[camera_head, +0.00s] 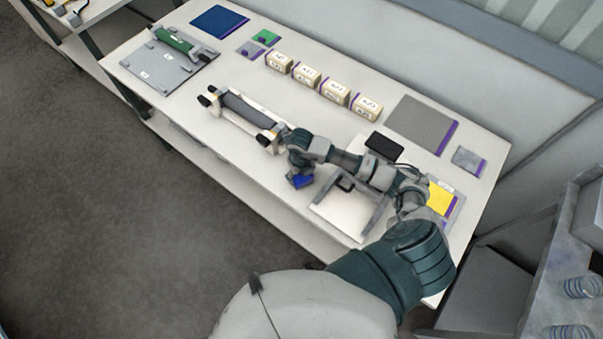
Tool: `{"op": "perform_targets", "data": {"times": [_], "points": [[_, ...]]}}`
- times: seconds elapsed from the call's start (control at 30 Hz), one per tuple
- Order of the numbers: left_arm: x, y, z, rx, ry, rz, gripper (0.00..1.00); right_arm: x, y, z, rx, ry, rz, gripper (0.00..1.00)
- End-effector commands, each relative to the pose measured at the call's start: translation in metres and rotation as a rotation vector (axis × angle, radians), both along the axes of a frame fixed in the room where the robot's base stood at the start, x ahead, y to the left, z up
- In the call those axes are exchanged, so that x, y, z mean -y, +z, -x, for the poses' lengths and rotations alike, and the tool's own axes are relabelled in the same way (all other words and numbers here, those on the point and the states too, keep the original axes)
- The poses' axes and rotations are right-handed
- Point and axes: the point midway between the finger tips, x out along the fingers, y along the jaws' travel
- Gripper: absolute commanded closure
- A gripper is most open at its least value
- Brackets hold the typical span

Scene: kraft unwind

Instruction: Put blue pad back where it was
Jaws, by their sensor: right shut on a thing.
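The small blue pad (302,181) is at the tip of my right gripper (298,172), over the front part of the white table, just right of the roller stand. My right gripper is shut on it; the fingers are small and partly hidden by the wrist. My right arm reaches in from the lower right across the table. A larger flat blue sheet (219,21) lies at the table's far left corner. A yellow pad (440,197) lies on a tray at the right, with a bluish-purple patch (438,214) beside it, partly hidden by my arm. My left gripper is not in view.
A roller stand (240,115) stands left of my gripper. Several labelled boxes (306,75) line the back. A grey sheet (419,122), a black block (384,145) and a white board (340,214) lie at the right.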

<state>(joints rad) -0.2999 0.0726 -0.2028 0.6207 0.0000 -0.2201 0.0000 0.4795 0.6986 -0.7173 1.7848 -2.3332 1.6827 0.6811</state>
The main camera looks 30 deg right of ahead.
Motion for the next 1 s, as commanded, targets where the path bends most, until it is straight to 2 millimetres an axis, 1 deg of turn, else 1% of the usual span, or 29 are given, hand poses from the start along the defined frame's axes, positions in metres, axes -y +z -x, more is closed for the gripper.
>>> {"op": "perform_targets", "data": {"times": [0.2,0.33,0.37,0.4,0.43,0.47,0.8,0.93,1.0], "points": [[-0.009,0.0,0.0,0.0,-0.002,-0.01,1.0,0.003,-0.003,0.0,0.002,-0.001,-0.003,0.59],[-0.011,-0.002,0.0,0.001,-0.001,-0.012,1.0,0.004,-0.007,0.0,0.002,-0.001,-0.003,0.59],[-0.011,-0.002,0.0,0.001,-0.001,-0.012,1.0,0.004,-0.006,0.0,0.002,-0.001,-0.004,0.22],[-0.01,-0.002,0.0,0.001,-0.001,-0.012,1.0,0.004,-0.006,0.0,0.001,-0.001,-0.004,0.12],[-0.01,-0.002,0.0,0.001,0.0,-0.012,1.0,0.004,-0.006,0.0,0.001,-0.001,-0.003,0.04],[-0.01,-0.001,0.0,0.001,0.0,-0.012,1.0,0.004,-0.006,0.0,0.001,-0.001,-0.003,0.02],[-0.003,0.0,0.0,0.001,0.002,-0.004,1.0,0.001,-0.003,0.0,0.001,0.0,-0.001,0.02],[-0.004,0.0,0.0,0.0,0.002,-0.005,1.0,0.002,0.008,-0.001,0.005,0.0,-0.001,0.02],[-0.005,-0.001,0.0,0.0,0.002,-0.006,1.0,0.002,0.021,-0.001,0.005,0.0,-0.001,0.02]]}}
